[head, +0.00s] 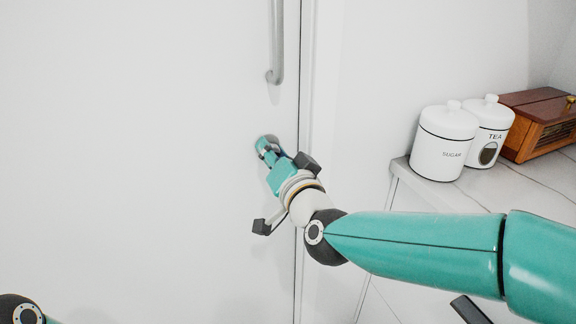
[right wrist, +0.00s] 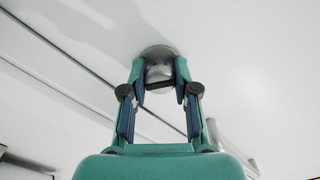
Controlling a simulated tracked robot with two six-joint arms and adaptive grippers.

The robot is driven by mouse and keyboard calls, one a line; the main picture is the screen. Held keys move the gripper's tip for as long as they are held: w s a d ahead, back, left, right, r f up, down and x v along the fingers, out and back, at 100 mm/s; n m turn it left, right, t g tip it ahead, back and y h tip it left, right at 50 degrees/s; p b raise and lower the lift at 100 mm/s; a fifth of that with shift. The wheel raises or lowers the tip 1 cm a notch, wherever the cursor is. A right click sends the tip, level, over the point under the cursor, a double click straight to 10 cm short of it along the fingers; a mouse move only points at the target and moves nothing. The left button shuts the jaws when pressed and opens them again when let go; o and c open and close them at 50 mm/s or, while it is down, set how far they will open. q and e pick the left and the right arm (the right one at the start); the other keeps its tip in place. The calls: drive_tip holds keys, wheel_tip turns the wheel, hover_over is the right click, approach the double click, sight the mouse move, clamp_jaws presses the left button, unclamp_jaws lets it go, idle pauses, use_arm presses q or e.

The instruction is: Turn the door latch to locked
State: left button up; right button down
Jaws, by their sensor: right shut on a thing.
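The door latch (right wrist: 157,56) is a round grey metal piece on the white door (head: 150,130), below the door's handle. In the head view my right gripper (head: 268,148) reaches it from the lower right and hides most of it. In the right wrist view my right gripper (right wrist: 159,80) has its fingers on both sides of the latch's turning part and is shut on it. The latch's exact angle is hard to tell. My left gripper is out of view; only a bit of my left arm shows at the bottom left.
A vertical grey bar handle (head: 277,45) is on the door above the latch. To the right, a counter (head: 455,193) holds a sugar canister (head: 443,145), a tea canister (head: 489,130) and a brown wooden box (head: 540,125). The door's left side is clear.

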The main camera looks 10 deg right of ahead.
drive_tip(key=m+b, duration=0.2)
drive_tip(key=m, duration=0.1)
drive_tip(key=shift+f, duration=0.3)
drive_tip(key=m+b, duration=0.3)
drive_tip(key=shift+m, duration=0.3)
drive_tip(key=m+b, duration=0.2)
drive_tip(key=m, duration=0.1)
drive_tip(key=shift+b, duration=0.3)
drive_tip(key=shift+f+m+b, duration=0.1)
drive_tip(key=shift+m+b, duration=0.6)
drive_tip(key=shift+m, duration=0.9)
drive_tip(key=c, duration=0.9)
unclamp_jaws()
drive_tip(key=shift+d, duration=0.1)
drive_tip(key=shift+o, duration=0.2)
drive_tip(key=shift+r, duration=0.2)
